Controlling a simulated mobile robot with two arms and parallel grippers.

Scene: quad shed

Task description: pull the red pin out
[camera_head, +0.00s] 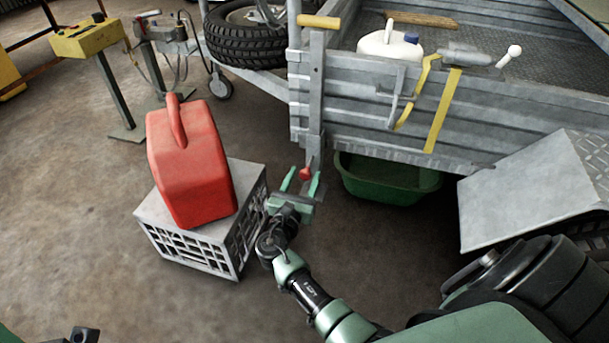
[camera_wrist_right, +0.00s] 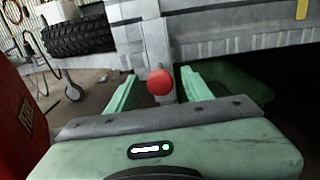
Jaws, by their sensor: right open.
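The red pin (camera_head: 305,174) shows as a round red knob at the lower end of the upright grey post on the trailer's corner. My right gripper (camera_head: 303,182) is open, with its two green fingers on either side of the knob in the head view. In the right wrist view the red pin (camera_wrist_right: 160,82) sits between the open fingers of the right gripper (camera_wrist_right: 159,90). I cannot tell whether the fingers touch it. The pin's shaft is hidden behind the knob. My left gripper does not show clearly in the head view.
A red fuel can (camera_head: 190,165) stands on a grey crate (camera_head: 190,255) just left of my right gripper. A green tub (camera_head: 385,185) lies under the trailer (camera_head: 450,125). A grey ramp plate (camera_head: 530,200) is at the right. Open floor lies in front of the crate.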

